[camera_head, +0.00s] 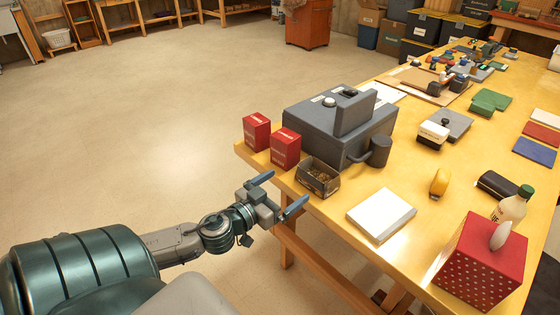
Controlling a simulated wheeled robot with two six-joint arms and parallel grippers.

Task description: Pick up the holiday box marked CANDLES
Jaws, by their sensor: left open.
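Two small red boxes with white lettering stand upright at the table's near left corner. The far left one (257,132) is by the corner, and the nearer one (285,148) stands to its right, closer to the grey case. The lettering is too small for me to tell which one says CANDLES. My left gripper (281,192) is open and empty, just off the table's edge. It is below both red boxes in the picture and apart from them. My right gripper is not in view.
An open box of small brown items (318,177) stands right of the nearer red box. Behind are a large grey case (333,125) and a dark mug (379,151). A white block (381,214) and a red tissue box (480,262) are further right on the wooden table (405,178).

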